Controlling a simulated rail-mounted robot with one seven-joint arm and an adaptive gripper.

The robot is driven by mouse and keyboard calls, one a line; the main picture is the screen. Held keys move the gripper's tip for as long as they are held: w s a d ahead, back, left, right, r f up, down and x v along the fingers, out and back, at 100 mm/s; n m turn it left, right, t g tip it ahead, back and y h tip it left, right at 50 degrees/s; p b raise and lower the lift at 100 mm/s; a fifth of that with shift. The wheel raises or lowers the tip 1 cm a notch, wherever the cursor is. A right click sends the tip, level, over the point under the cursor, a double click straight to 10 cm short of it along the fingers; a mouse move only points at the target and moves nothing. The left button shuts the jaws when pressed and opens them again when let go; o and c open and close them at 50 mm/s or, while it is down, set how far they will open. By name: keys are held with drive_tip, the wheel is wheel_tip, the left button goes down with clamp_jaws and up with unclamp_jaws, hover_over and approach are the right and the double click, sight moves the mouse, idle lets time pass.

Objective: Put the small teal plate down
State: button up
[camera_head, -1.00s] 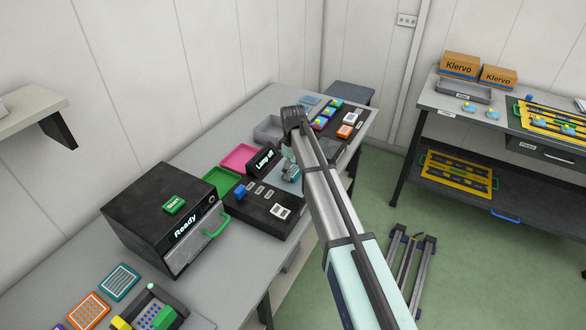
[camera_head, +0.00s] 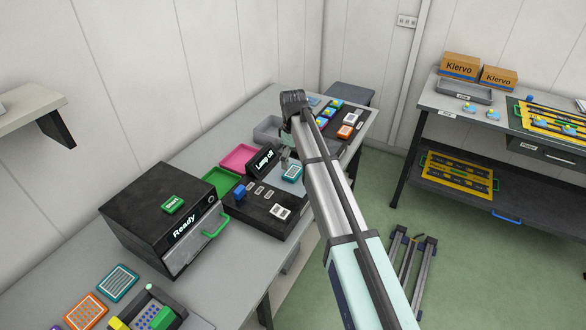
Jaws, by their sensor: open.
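The small teal plate (camera_head: 292,172) lies on the black lamp unit (camera_head: 262,208), toward its far right part, just in front of the "Lamp off" sign (camera_head: 264,161). My gripper (camera_head: 284,163) is above and just behind the plate, open and apart from it. My arm comes in from the lower right and hides part of the bench behind it. The fingertips are small and partly hidden in this view.
A black "Ready" box (camera_head: 160,220) stands left. Another teal plate (camera_head: 117,283) lies at the front left.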

sight(293, 171)
wheel_tip(293, 171, up, 7)
drive_tip(key=b, duration=0.1)
idle(2.2)
